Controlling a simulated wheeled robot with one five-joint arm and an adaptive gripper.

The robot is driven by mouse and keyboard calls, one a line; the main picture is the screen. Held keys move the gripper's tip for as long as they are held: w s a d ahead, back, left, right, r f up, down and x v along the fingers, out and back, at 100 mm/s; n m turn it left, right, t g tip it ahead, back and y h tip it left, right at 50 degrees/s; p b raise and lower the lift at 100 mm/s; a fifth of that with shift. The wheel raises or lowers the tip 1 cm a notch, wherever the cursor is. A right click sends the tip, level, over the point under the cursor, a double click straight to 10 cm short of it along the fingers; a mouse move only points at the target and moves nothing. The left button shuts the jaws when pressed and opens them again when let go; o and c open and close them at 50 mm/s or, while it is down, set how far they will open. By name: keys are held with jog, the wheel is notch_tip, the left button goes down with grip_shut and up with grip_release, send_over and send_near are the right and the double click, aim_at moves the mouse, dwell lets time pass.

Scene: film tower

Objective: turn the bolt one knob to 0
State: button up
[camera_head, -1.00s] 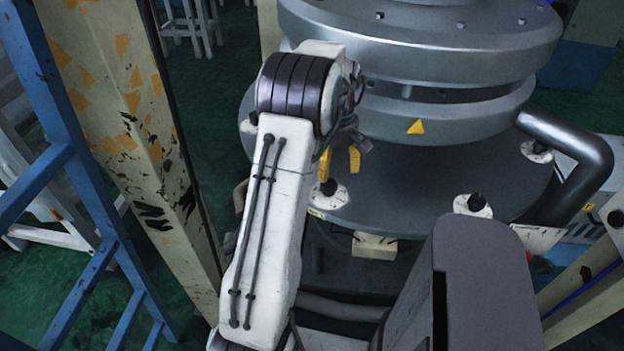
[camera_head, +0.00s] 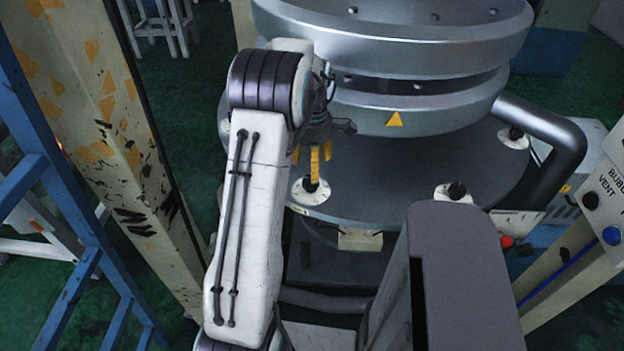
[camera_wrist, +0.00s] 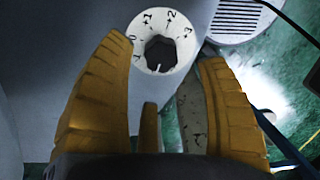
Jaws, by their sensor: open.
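In the wrist view a black knob (camera_wrist: 160,54) sits on a round white dial (camera_wrist: 178,28) marked 0, +1, +2, +3. A pale mark shows on the knob's lower edge, but I cannot tell for sure which way it points. My gripper (camera_wrist: 163,60) has its yellow fingers spread, with the knob beyond and between the tips, not gripped. In the head view my gripper (camera_head: 313,158) hangs just above the front left knob (camera_head: 311,186) on the grey round plate (camera_head: 385,190). Its label is not readable there, and neither view names bolt one.
Similar knobs stand at the plate's front right (camera_head: 457,191) and back right (camera_head: 513,136). The silver drum (camera_head: 400,50) rises behind my gripper, and a thick grey pipe (camera_head: 550,130) bends at right. A cream post (camera_head: 110,130) and a blue ladder (camera_head: 55,200) stand at left.

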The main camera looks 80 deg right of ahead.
aim_at(311, 183)
jog(key=shift+a+f+p, duration=0.1)
jog(key=shift+f+p, duration=1.65)
jog(key=shift+f, duration=1.45)
jog(key=shift+c, duration=0.4)
jog(key=c, duration=1.1)
